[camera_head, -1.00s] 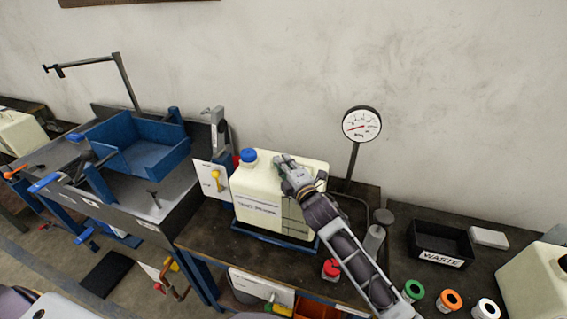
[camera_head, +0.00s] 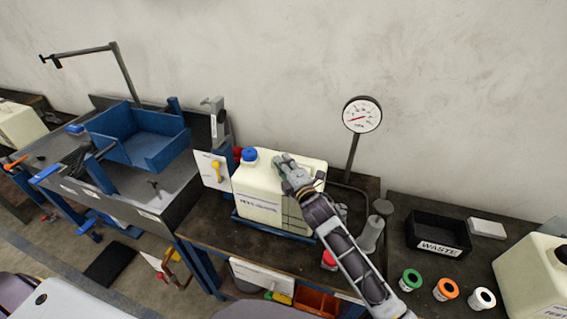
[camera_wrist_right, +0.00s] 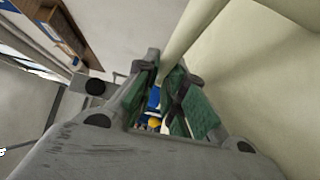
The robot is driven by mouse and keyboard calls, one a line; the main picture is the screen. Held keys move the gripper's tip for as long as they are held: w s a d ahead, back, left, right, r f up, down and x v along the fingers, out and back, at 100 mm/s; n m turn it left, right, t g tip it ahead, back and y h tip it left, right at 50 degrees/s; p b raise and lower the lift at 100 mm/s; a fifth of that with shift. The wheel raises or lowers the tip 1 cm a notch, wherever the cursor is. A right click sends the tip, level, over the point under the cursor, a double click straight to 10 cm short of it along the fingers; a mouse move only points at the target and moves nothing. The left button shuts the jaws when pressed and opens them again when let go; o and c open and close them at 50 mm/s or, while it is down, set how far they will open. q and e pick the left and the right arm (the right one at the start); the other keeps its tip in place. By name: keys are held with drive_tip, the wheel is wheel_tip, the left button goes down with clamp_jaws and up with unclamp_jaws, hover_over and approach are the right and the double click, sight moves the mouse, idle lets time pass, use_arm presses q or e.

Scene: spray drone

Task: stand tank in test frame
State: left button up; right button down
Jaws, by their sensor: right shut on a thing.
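A cream tank (camera_head: 258,190) with a blue cap (camera_head: 249,154) and a printed label stands upright in the middle of the head view. A low blue frame (camera_head: 262,230) shows along its bottom edge on the dark bench; the tank appears to sit in it, though I cannot see whether its base is fully seated. My right gripper (camera_head: 287,165) is at the tank's top, shut on its handle. In the right wrist view the cream handle (camera_wrist_right: 190,35) runs down to the green-padded fingers (camera_wrist_right: 160,98). My left gripper is not in view.
A pressure gauge (camera_head: 362,114) stands behind the tank. A black waste bin (camera_head: 437,237), several coloured-ring fittings (camera_head: 446,289) and another cream tank (camera_head: 535,275) are at right. A metal bench at left carries a blue open-fronted cradle (camera_head: 158,151).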

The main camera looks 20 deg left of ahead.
drive_tip(key=c, duration=1.9)
unclamp_jaws()
drive_tip(key=shift+c, duration=0.2)
drive_tip(key=o, duration=0.4)
drive_tip(key=shift+o, duration=0.2)
drive_tip(key=shift+s+d+r, duration=0.1)
drive_tip(key=b+v, duration=0.1)
drive_tip(key=v, duration=1.1)
